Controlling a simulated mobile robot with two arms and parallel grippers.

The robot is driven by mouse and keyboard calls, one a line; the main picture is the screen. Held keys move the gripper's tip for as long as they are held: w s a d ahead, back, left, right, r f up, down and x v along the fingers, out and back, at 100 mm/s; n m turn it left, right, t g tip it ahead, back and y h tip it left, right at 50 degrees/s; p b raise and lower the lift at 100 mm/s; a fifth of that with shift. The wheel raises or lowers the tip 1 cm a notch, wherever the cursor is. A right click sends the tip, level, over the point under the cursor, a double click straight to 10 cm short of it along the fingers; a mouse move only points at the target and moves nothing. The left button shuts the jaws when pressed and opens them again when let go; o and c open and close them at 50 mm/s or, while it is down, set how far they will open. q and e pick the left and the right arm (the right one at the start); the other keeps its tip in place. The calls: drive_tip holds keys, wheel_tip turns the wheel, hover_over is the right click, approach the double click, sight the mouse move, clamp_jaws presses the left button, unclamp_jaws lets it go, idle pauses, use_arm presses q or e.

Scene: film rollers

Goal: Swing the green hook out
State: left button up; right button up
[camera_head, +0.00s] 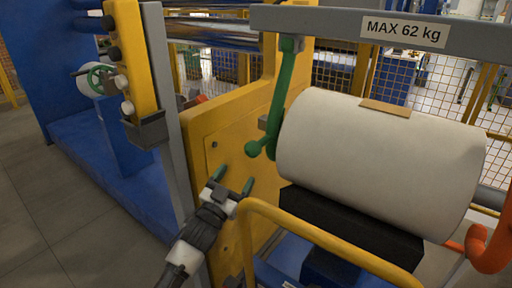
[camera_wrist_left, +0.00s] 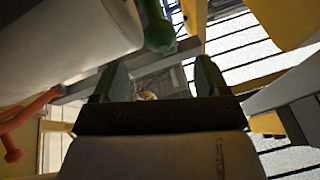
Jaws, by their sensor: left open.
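The green hook (camera_head: 281,92) hangs from the grey crossbar at the left end of the white roll (camera_head: 375,155). Its lower end curls round the roll's end and carries a round green knob (camera_head: 253,149). My left gripper (camera_head: 235,179) is below and left of the knob, in front of the yellow plate, open and empty, apart from the hook. In the left wrist view the green hook (camera_wrist_left: 158,30) shows at the top, beyond the open fingers (camera_wrist_left: 161,75), with the roll at upper left. My right gripper is not in view.
A yellow rail (camera_head: 320,236) curves in front, close to my left arm. The yellow plate (camera_head: 228,130) stands behind the gripper. The grey crossbar (camera_head: 345,22), marked MAX 62 kg, runs above the roll. An orange hook (camera_head: 487,250) is at the right end.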

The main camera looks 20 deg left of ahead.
sight(249, 156)
use_arm(q)
drive_tip(key=x, duration=0.9)
drive_tip(key=shift+w+d+r, duration=0.1)
drive_tip(key=shift+w+r, duration=0.1)
drive_tip(key=shift+w, duration=0.15)
drive_tip(key=c, duration=1.2)
drive_tip(key=shift+c, duration=0.2)
